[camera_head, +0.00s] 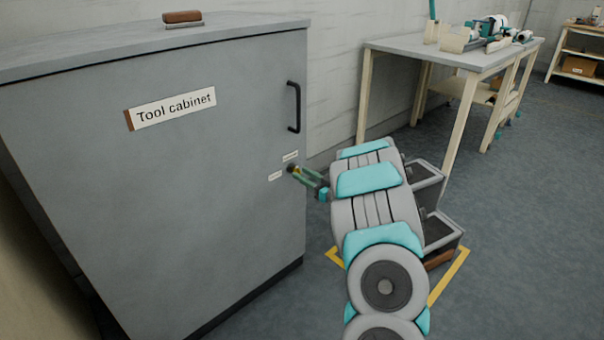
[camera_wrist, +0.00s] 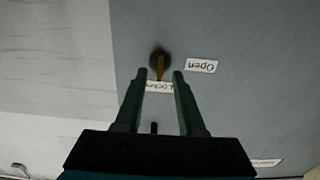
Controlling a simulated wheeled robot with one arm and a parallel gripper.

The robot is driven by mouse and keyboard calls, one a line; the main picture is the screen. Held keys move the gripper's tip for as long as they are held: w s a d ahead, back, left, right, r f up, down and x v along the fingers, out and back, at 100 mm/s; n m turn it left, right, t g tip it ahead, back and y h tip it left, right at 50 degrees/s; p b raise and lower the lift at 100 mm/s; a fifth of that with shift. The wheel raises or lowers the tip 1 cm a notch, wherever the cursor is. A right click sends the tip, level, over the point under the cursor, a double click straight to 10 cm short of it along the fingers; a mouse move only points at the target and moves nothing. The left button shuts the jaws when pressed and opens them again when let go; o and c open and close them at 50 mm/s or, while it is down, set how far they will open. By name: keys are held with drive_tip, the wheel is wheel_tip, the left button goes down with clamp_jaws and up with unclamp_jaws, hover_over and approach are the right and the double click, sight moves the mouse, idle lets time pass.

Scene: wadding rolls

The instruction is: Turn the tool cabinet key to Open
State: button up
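The grey tool cabinet (camera_head: 215,240) stands at the left with its door closed. A brass key (camera_wrist: 160,66) sits in a dark round lock (camera_wrist: 160,55), its bow pointing at the "Locked" label (camera_wrist: 160,87). The "Open" label (camera_wrist: 201,66) is beside the lock, and the wrist view shows it upside down. In the head view the upper label (camera_head: 290,156) and the left label (camera_head: 275,176) flank the lock. My gripper (camera_wrist: 159,74) is open, its green fingers either side of the key with gaps visible. In the head view my gripper (camera_head: 296,172) is at the lock.
A black door handle (camera_head: 294,107) is above the lock. A brown-topped block (camera_head: 182,17) lies on the cabinet top. Grey bins (camera_head: 440,232) stand on the floor behind my arm. A workbench (camera_head: 455,55) with tools stands at the back right; open floor lies at right.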

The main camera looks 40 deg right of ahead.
drive_tip(key=shift+w, duration=0.65)
clamp_jaws()
